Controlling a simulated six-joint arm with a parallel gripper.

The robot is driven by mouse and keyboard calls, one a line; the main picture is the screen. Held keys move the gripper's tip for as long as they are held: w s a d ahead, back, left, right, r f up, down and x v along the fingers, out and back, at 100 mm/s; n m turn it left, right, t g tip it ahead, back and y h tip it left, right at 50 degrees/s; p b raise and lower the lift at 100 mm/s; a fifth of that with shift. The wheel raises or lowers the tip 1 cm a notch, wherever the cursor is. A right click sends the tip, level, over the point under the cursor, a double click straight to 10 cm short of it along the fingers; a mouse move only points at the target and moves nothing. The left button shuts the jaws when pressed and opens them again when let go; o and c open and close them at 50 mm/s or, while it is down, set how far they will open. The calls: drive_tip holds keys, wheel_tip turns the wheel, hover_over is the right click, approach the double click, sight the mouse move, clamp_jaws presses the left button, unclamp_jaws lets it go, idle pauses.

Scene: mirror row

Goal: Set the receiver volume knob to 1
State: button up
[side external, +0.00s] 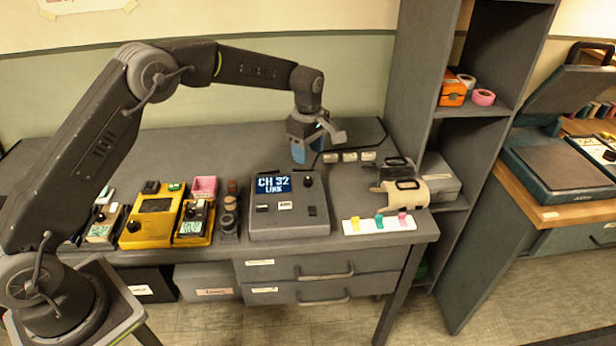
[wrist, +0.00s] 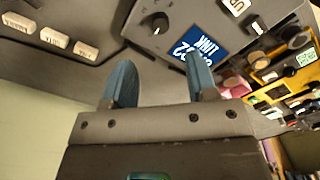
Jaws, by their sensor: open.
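The receiver (side external: 290,222) is a grey box on the bench with a lit blue display (side external: 273,184) reading "CH 32 LINK". Its dark round volume knob (side external: 308,181) is right of the display. In the wrist view the knob (wrist: 160,23) shows near the top, beside the display (wrist: 202,43), which appears upside down. The numbers around the knob are too small to read. My gripper (side external: 299,152) is above and behind the receiver, with blue fingers apart and empty. In the wrist view my gripper (wrist: 159,72) has the knob beyond the gap between its fingertips, not touching.
Yellow devices (side external: 152,218) and small bottles (side external: 230,215) stand left of the receiver. A white strip with coloured tabs (side external: 380,224) and a beige device (side external: 405,194) are to the right. Several white blocks (side external: 350,156) lie behind. A tall grey shelf (side external: 420,90) bounds the right.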

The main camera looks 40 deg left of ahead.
sight(308, 179)
wheel_tip(308, 179, down, 9)
drive_tip(key=shift+r, duration=0.1)
drive_tip(key=shift+c, duration=0.3)
drive_tip(key=c, duration=0.9)
drive_tip(key=shift+o, duration=0.2)
drive_tip(key=m, duration=0.8)
drive_tip(key=shift+m, duration=0.3)
idle(0.3)
